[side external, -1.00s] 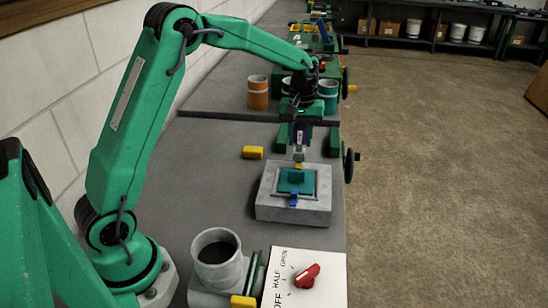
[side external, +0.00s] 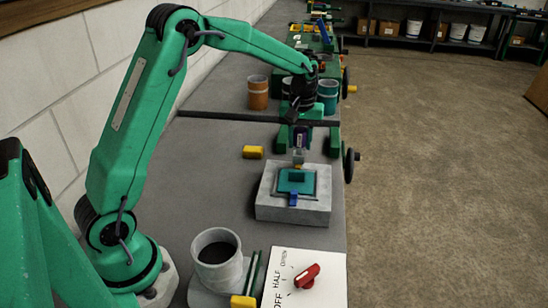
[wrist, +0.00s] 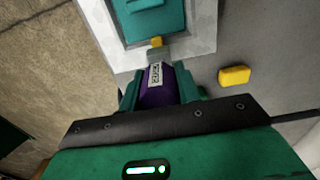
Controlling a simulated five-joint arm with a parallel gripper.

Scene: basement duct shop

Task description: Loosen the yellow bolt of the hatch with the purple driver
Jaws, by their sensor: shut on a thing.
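My gripper (side external: 300,122) is shut on the purple driver (side external: 301,139) and holds it about upright, tip down, over the far edge of the hatch block. The driver also shows between my jaws in the wrist view (wrist: 159,86). The teal hatch (side external: 297,181) lies on a grey block (side external: 275,209). The yellow bolt (wrist: 156,41) is at the hatch's edge, right at the driver's grey tip (wrist: 155,52). It is small and partly hidden in the side view (side external: 298,166). I cannot tell how far the tip sits over it. A blue fastener (side external: 293,199) is on the near side.
A yellow block (side external: 253,152) lies left of the hatch block. A grey cup (side external: 217,255) and a panel with a red knob (side external: 307,276) are in front. Orange (side external: 258,93) and teal (side external: 328,95) cans stand behind. A handwheel (side external: 351,165) is at the right edge.

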